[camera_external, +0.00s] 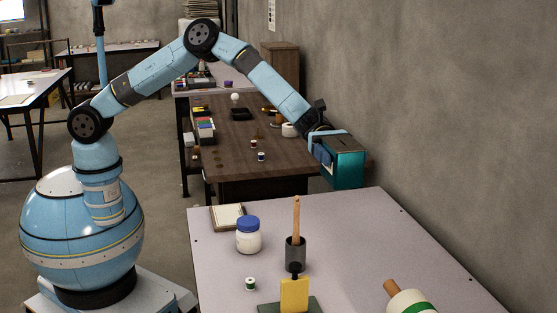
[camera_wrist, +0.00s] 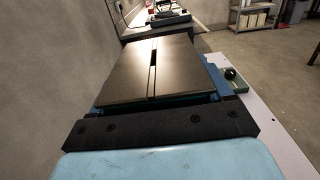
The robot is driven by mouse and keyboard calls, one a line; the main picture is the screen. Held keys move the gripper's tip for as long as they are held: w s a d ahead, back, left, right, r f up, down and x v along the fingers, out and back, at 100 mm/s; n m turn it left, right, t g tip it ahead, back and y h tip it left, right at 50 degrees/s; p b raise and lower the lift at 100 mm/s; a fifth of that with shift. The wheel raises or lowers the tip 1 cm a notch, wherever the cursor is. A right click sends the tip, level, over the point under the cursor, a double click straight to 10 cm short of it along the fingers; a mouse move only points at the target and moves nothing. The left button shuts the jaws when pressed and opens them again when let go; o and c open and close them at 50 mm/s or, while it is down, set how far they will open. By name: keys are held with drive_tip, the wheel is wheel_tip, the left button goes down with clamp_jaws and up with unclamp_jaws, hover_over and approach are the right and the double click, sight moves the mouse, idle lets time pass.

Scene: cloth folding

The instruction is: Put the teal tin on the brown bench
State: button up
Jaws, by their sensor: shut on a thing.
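The teal tin (camera_external: 348,172) is a box with a dark top. My gripper (camera_external: 326,143) is shut on it and holds it in the air, slightly tilted. In the external view it appears beyond the far edge of the pale near table, at the right of the brown bench's near end.
The pale table (camera_external: 215,270) carries a blue-lidded jar (camera_external: 248,236), a grey cup with a wooden stick (camera_external: 296,250) and a notebook (camera_external: 228,216). A wall (camera_external: 440,120) bounds the right side.

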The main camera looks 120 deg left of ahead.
drive_tip(key=f, duration=2.7)
drive_tip(key=shift+w+a, duration=0.15)
drive_tip(key=shift+w, duration=0.05)
drive_tip(key=shift+r, duration=0.1)
drive_tip(key=o, duration=1.2)
hover_over(320, 250)
